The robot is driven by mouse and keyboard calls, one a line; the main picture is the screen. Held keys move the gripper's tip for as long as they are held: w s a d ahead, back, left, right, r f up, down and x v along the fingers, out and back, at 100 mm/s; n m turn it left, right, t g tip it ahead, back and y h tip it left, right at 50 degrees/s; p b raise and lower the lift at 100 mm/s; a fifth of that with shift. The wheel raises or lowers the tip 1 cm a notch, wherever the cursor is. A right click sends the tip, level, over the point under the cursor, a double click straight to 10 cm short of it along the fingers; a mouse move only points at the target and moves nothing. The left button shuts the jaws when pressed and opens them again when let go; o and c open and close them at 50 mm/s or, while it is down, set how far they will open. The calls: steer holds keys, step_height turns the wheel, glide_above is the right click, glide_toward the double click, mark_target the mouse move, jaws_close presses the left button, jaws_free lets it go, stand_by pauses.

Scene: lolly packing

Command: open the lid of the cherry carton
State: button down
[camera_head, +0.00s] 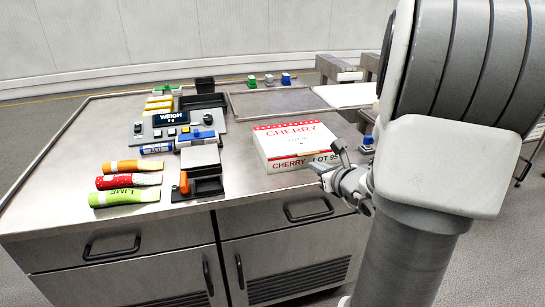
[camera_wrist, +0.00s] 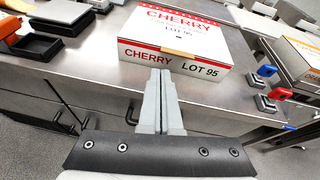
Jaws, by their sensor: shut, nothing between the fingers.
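The cherry carton (camera_head: 296,146) is a white box with red print, standing on the steel bench near its front right edge. Its lid looks closed and lies flat on top. In the wrist view the carton (camera_wrist: 205,64) shows its front face with "CHERRY LOT 95", and a small tan tab sits at the lid's front edge. My gripper (camera_head: 328,165) is at the carton's front right corner in the head view. In the wrist view my gripper (camera_wrist: 159,74) has its fingers together and empty, just in front of the carton's front face. I cannot tell whether they touch it.
Orange, red and green lolly bags (camera_head: 130,181) lie at the bench's left. A scale marked WEIGH (camera_head: 171,118) and a black tray with an orange-handled tool (camera_head: 205,187) stand left of the carton. Another carton (camera_wrist: 301,60) is at the right in the wrist view, beyond a gap.

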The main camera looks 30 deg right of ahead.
mark_target(304, 158)
steer(key=shift+m+h, duration=0.4)
steer(key=shift+m, duration=0.5)
steer(key=b+x, duration=0.1)
steer(key=x, duration=0.2)
steer(key=d+f+b+x, duration=0.1)
steer(key=x, duration=0.6)
steer(key=shift+s+d+f+b, duration=0.25)
steer(key=shift+d+b, duration=0.05)
steer(key=shift+b, duration=0.1)
steer(key=shift+r, duration=0.15)
